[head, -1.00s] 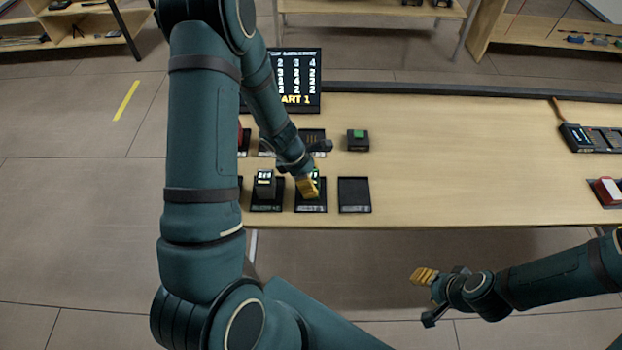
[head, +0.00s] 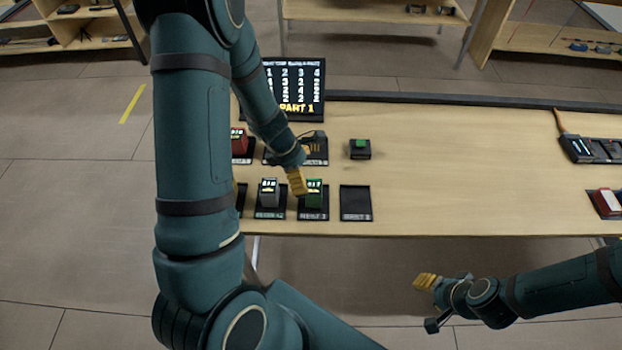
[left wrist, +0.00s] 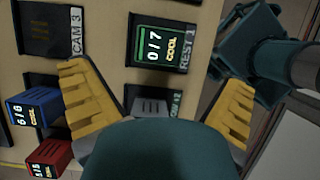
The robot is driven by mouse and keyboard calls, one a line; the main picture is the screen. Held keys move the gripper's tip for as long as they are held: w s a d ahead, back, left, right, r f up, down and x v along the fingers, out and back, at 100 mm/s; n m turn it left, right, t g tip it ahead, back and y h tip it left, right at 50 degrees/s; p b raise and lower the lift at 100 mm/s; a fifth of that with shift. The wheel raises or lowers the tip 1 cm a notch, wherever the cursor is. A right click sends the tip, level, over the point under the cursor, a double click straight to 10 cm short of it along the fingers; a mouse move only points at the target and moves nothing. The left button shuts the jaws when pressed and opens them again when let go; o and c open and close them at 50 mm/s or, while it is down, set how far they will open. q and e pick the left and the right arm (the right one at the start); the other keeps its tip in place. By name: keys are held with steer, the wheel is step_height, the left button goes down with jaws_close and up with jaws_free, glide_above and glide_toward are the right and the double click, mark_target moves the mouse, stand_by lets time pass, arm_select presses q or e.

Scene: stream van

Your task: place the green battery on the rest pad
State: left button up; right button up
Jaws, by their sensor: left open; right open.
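The green battery (head: 314,192) stands upright on a dark pad near the table's front edge. In the left wrist view, the green battery (left wrist: 155,45) shows a lit face, and the pad's label (left wrist: 186,54) reads REST 1. My left gripper (head: 297,184) is open, just above and beside the battery. In the left wrist view its yellow fingers are wide apart with nothing held between them, and the battery lies beyond them. My right gripper (head: 425,282) is open and empty, in front of the table over the floor.
A grey battery (head: 269,190) stands on the pad to the left. An empty pad (head: 355,203) lies to the right. A red battery (head: 239,144) and a black box with a green top (head: 360,148) are further back. A scoreboard (head: 297,88) stands behind. The table's middle (head: 470,170) is clear.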

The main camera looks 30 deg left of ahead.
arm_select(q)
steer(key=p+v, duration=0.1)
steer(key=v, duration=0.4)
steer(key=s+d+f+m, duration=0.1)
steer(key=d+f+m, duration=0.2)
steer(key=m, duration=0.1)
steer(key=s+d+f+m+g+y, duration=0.1)
steer(key=s+d+f+m, duration=0.1)
steer(key=d+f+m, duration=0.1)
steer(key=s+d+f+m, duration=0.1)
steer(key=d+f+m, duration=0.2)
steer(key=d+m, duration=0.1)
steer(key=shift+s+d+f+m+g+y, duration=0.1)
steer(key=shift+s+d+m+g+y, duration=0.2)
steer(key=shift+m, duration=0.5)
steer(key=s+d+f+m+t+h, duration=0.1)
steer(key=s+d+m, duration=0.1)
steer(key=d+m, duration=0.7)
steer(key=shift+d+f+m+h, duration=0.25)
steer(key=shift+d+m+h, duration=0.05)
steer(key=shift+d, duration=0.6)
steer(key=shift+s+f, duration=0.1)
